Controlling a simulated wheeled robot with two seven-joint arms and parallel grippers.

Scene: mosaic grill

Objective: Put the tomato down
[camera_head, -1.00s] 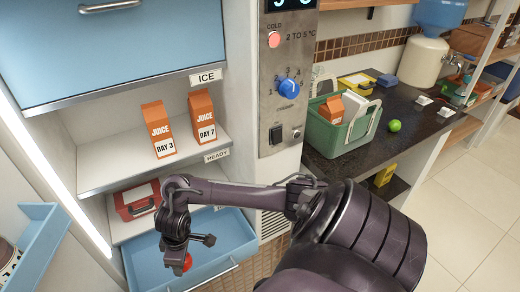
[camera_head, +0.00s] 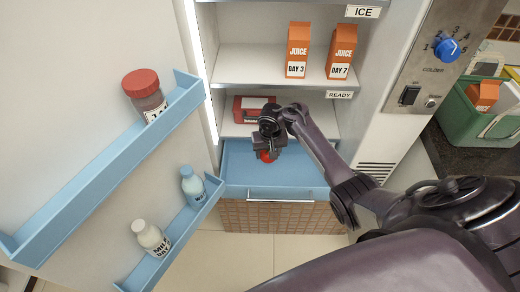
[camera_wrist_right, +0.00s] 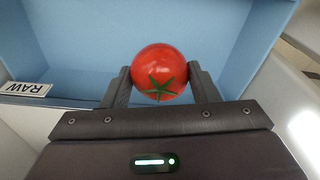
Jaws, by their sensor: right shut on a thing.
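The tomato (camera_wrist_right: 158,68) is red with a green stem. In the right wrist view it sits between the two fingers of my right gripper (camera_wrist_right: 160,88), which is shut on it. In the head view my right gripper (camera_head: 267,150) holds the tomato (camera_head: 268,157) over or in the blue pulled-out drawer (camera_head: 240,175) at the bottom of the fridge. I cannot tell whether the tomato touches the drawer floor. Blue drawer walls (camera_wrist_right: 225,30) surround it in the wrist view. My left gripper is not in view.
A red box (camera_head: 250,105) stands on the shelf behind the drawer. Two orange juice cartons (camera_head: 298,55) stand on the shelf above. The open door at left has blue racks (camera_head: 95,195) with a jar and bottles. A RAW label (camera_wrist_right: 25,89) shows beside the drawer.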

